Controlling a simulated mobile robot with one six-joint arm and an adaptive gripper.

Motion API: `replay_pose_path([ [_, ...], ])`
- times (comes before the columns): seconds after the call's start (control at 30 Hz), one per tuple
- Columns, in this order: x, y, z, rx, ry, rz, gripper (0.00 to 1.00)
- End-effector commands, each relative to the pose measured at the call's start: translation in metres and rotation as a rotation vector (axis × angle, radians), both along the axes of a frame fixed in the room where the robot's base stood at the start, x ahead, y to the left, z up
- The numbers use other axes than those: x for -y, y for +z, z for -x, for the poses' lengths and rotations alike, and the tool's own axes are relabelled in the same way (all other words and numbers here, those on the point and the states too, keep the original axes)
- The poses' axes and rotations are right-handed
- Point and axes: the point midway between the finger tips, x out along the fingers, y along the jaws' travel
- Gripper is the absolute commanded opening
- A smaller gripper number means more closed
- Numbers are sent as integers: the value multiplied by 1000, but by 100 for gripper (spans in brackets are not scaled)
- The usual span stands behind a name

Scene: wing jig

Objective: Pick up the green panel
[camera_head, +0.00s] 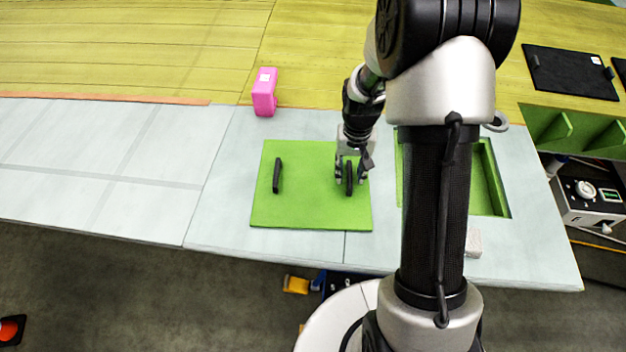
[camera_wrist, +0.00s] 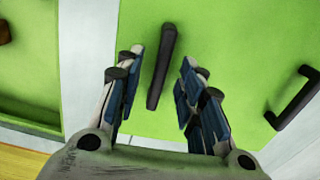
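The green panel (camera_head: 310,208) lies flat on the pale wing surface, left of my arm in the head view. It has two black handles, a left one (camera_head: 277,175) and a right one (camera_head: 349,178). My gripper (camera_head: 350,172) is at the right handle. In the wrist view, my gripper (camera_wrist: 158,92) is open, with one finger on each side of the right handle (camera_wrist: 162,66). Gaps show between the fingers and the handle. The left handle also shows in the wrist view (camera_wrist: 292,98). Part of the panel's right edge is behind my gripper and arm.
A pink object (camera_head: 264,92) stands behind the panel. A green-lined opening (camera_head: 486,178) is to the right, partly hidden by my arm. A small pale block (camera_head: 473,244) sits near the front edge. A dark panel (camera_head: 570,72) lies at the back right. The wing surface to the left is clear.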

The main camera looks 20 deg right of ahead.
Motion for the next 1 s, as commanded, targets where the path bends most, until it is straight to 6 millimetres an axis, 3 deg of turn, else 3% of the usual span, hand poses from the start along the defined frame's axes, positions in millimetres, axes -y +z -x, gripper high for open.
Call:
replay_pose_path([
  [0.13,0,-15,0,0,0,0,35],
  [0.37,0,-16,-1,2,0,1,35],
  [0.9,0,-15,-1,1,0,0,0],
  [1.0,0,-15,-1,1,0,0,0],
])
